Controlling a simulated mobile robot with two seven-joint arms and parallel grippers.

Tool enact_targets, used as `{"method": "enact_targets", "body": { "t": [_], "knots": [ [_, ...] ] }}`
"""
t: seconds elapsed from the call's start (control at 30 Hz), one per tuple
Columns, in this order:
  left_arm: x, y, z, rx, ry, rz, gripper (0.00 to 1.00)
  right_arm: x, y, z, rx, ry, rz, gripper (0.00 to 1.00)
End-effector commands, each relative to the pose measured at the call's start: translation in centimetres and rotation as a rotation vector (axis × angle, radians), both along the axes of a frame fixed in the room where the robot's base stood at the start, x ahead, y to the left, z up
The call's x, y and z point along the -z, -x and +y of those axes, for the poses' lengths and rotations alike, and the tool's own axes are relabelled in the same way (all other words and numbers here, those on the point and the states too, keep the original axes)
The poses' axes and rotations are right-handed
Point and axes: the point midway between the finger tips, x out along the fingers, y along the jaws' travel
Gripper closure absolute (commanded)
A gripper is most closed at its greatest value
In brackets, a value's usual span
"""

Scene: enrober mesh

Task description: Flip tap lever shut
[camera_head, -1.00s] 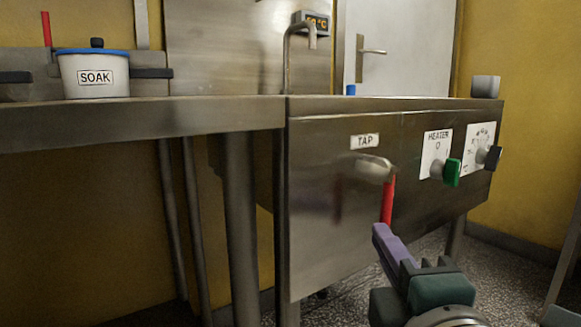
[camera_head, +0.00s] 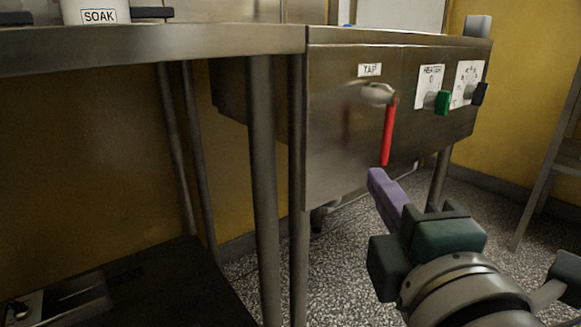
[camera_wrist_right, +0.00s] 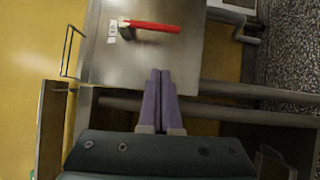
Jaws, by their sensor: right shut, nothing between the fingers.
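The tap lever (camera_head: 388,132) is a red handle hanging straight down from a metal tap body (camera_head: 378,94) on the steel front panel, under a TAP label (camera_head: 370,70). In the right wrist view the red lever (camera_wrist_right: 155,27) lies across the upper part of the panel, beyond the fingertips. My right gripper (camera_head: 378,178) has purple fingers, shut and empty. Its tips are just below the lever's lower end in the head view; I cannot tell whether they touch there, but the wrist view shows a gap. My left gripper is not in view.
Right of the tap are a green heater knob (camera_head: 441,102) and a black knob (camera_head: 480,93). A steel counter (camera_head: 150,45) with a white SOAK pot (camera_head: 97,12) extends left. A steel leg (camera_head: 265,190) stands left of the panel. The speckled floor (camera_head: 340,270) below is open.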

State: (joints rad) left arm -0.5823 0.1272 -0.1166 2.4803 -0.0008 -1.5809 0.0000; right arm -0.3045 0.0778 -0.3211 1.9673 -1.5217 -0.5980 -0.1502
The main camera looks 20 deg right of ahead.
Motion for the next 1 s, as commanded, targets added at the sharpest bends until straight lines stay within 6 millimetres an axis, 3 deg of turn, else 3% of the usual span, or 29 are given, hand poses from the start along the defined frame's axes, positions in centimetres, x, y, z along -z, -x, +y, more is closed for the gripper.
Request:
{"method": "enact_targets", "body": {
  "t": [0.1, 0.33, 0.87, 1.0],
  "knots": [
    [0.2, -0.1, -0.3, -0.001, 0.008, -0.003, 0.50, 0.1, 2.4, 0.6, -0.001, 0.001, 0.003, 1.00],
    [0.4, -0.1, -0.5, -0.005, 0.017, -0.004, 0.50, 0.0, 5.1, 1.4, 0.000, 0.002, 0.001, 1.00],
    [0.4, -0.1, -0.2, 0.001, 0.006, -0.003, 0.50, -0.1, 5.5, 1.5, 0.001, 0.000, -0.001, 1.00],
    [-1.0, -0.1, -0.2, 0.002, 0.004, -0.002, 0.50, -1.4, 5.6, 1.0, 0.021, -0.027, 0.004, 1.00]
  ]
}}
